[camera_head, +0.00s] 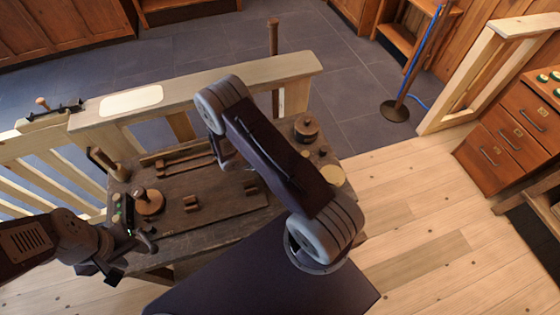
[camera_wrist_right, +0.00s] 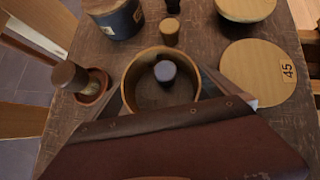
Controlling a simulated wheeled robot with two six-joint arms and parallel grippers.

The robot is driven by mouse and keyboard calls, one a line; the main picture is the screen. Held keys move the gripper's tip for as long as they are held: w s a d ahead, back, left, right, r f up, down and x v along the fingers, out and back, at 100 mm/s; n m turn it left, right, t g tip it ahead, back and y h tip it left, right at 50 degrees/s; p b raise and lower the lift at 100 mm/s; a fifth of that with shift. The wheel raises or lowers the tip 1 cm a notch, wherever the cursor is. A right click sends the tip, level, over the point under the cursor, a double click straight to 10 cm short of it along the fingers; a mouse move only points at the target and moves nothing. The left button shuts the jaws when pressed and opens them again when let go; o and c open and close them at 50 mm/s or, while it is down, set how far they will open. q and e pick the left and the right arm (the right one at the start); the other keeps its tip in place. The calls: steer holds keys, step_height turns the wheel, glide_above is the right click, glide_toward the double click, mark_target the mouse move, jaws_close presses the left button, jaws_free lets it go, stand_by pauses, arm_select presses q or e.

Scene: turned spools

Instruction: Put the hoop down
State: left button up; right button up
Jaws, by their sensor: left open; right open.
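The hoop (camera_wrist_right: 133,70) is a pale wooden ring in the right wrist view. A small spool with a grey-purple top (camera_wrist_right: 165,71) stands inside it. My right gripper (camera_wrist_right: 163,88) is open, its fingers on either side of the hoop; I cannot tell whether they touch it. In the head view my right arm hides the hoop and the right gripper. My left gripper (camera_head: 128,257) is open and empty at the workbench's left front corner, near a round wooden spool (camera_head: 149,202).
The worn workbench (camera_head: 225,228) also bears a pale disc marked 45 (camera_wrist_right: 265,78), a small wooden spool (camera_wrist_right: 169,30), a dark blue spool (camera_wrist_right: 118,20) and a peg in a reddish dish (camera_wrist_right: 72,76). A wooden rail (camera_head: 190,97) runs behind the bench.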

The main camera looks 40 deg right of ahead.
steer(key=shift+r, duration=0.1)
steer(key=c, duration=1.3)
step_height(320, 180, up, 4)
steer(key=shift+r, duration=0.2)
steer(key=s+d+r, duration=0.1)
steer(key=s+r, duration=0.1)
steer(key=s, duration=0.1)
steer(key=s+d+r, duration=0.1)
steer(key=s+r, duration=0.1)
steer(key=s, duration=0.2)
steer(key=s+d+r+b, duration=0.1)
steer(key=s+d+r, duration=0.1)
steer(key=s, duration=0.2)
steer(key=shift+d+r, duration=0.1)
steer(key=shift+r, duration=0.2)
